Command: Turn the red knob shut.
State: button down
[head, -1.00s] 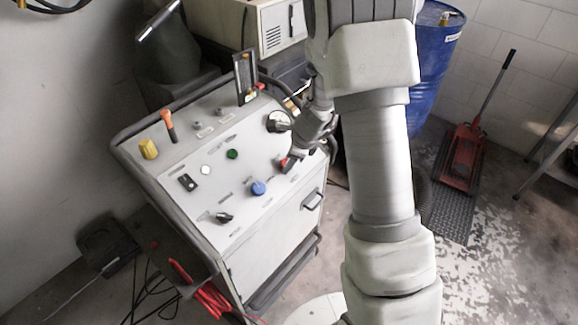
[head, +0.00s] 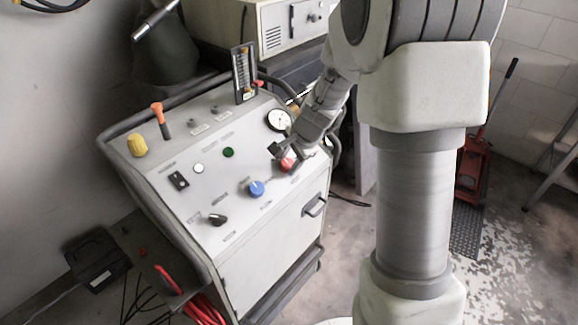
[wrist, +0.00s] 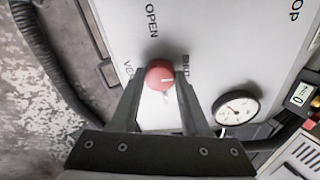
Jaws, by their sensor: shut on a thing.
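The red knob (head: 287,164) sits at the right side of the pale sloping control panel (head: 215,190). My gripper (head: 284,156) reaches it from the upper right. In the wrist view the red knob (wrist: 160,75) is between the two fingers of my gripper (wrist: 163,84), one on each side, and they are shut on it. The word OPEN (wrist: 152,20) is printed on the panel above the knob there. Other lettering beside the knob is partly hidden by the fingers.
A round dial gauge (head: 279,119) stands close above the knob. A blue knob (head: 256,189) is at its lower left. A black switch (head: 218,219), a yellow knob (head: 138,145) and an orange-handled lever (head: 160,119) are farther left. A drawer handle (head: 315,206) juts from the front.

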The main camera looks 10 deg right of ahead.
jog(key=shift+n, duration=0.4)
jog(key=shift+c, duration=1.9)
grip_release()
jog(key=p+v, duration=0.4)
jog(key=v, duration=1.3)
jog(key=shift+s+r, duration=0.15)
jog(key=shift+s, duration=0.05)
jog(key=shift+d, duration=0.1)
